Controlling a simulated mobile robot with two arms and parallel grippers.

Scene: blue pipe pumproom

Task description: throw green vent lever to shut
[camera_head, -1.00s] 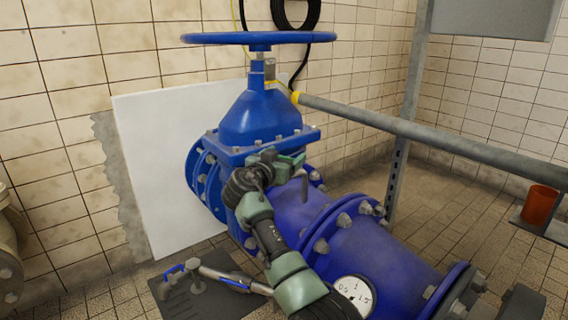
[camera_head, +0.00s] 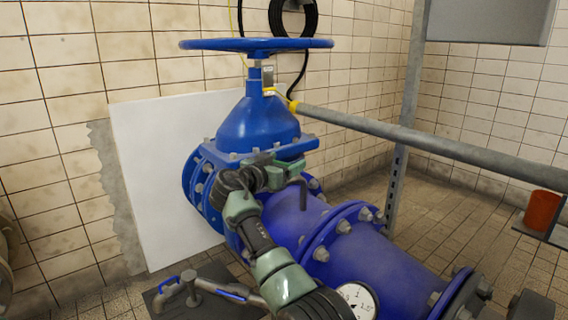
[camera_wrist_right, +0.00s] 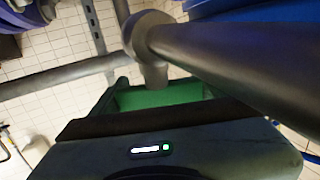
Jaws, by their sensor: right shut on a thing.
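My right gripper (camera_head: 280,170) is beside the blue valve body, just below its bonnet (camera_head: 256,125). A short grey bent lever (camera_head: 303,194) shows at its right side. In the right wrist view, a dark grey bar (camera_wrist_right: 240,62) runs in from the right, close to the camera. Its bent end (camera_wrist_right: 154,72) goes down between my jaws (camera_wrist_right: 158,92), which are shut on it. Green surfaces show around this end, and I cannot tell whether they belong to the lever or to my gripper. My left gripper is not in view.
A blue handwheel (camera_head: 257,44) tops the valve. A grey rail (camera_head: 430,138) crosses to the right, past an upright post (camera_head: 407,120). A pressure gauge (camera_head: 357,299) sits low on the blue pipe (camera_head: 375,260). A grey fitting with blue parts (camera_head: 187,283) stands at lower left.

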